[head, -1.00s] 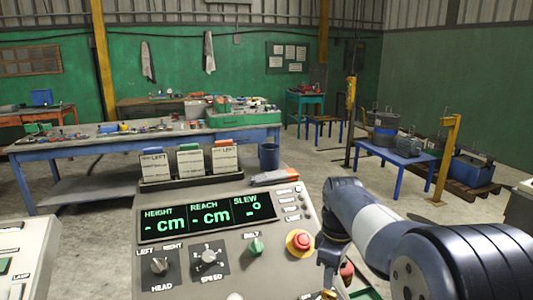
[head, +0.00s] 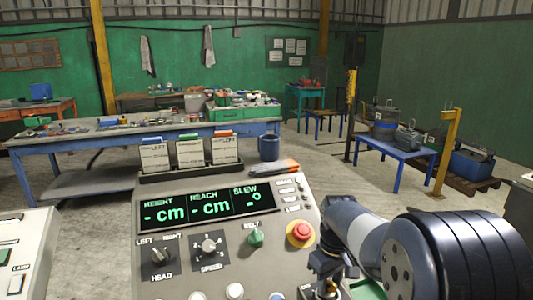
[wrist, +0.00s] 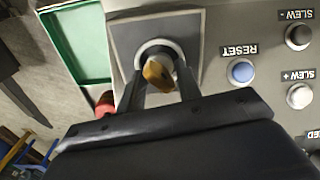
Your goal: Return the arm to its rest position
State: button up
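My gripper (head: 325,287) is low over the lower right of the grey control console (head: 185,262) in the head view. In the wrist view, the two dark fingers of my gripper (wrist: 160,80) stand apart, one on each side of a yellow-brown key-like knob (wrist: 157,74) in a round collar. I cannot tell if they touch it. My arm (head: 365,235) is bent down at the right of the head view. The console display (head: 208,207) shows dashes for height, reach and slew.
The console has a red stop button (head: 300,233), a green belt knob (head: 255,238) and a blue reset button (wrist: 241,71). A blue mug (head: 268,147) and cards (head: 190,153) stand at its far edge. A green tray (wrist: 78,40) lies beside the collar.

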jog(key=m+b, duration=0.2)
jog(key=m, duration=0.3)
jog(key=shift+f, duration=0.1)
jog(key=m+b, duration=0.2)
jog(key=m, duration=0.2)
jog(key=shift+m, duration=0.4)
jog(key=shift+r, duration=2.5)
